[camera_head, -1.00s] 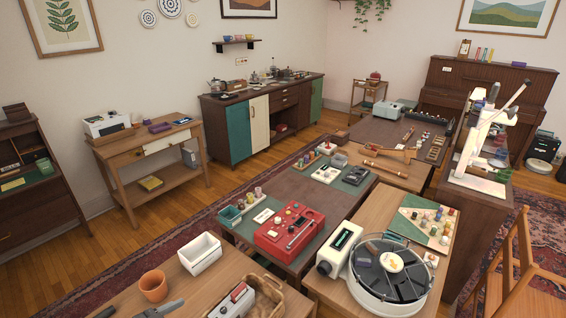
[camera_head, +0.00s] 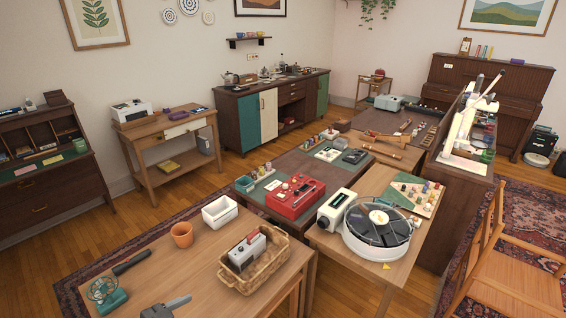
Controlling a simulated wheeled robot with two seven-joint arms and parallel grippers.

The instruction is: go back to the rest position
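A grey piece that looks like the tip of my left gripper (camera_head: 166,308) shows at the bottom edge, left of the middle, over the near wooden table (camera_head: 205,283). Most of it is cut off by the frame, so I cannot tell whether its fingers are open or shut. I see nothing held in the part that shows. My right gripper is not in view.
The near table holds a terracotta pot (camera_head: 181,234), white bin (camera_head: 220,211), wicker basket (camera_head: 272,265) with a grey device (camera_head: 246,250), dark tool (camera_head: 131,262) and teal fan (camera_head: 105,295). Right stand a round carousel (camera_head: 377,247) and wooden chair (camera_head: 500,265). Floor shows at left.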

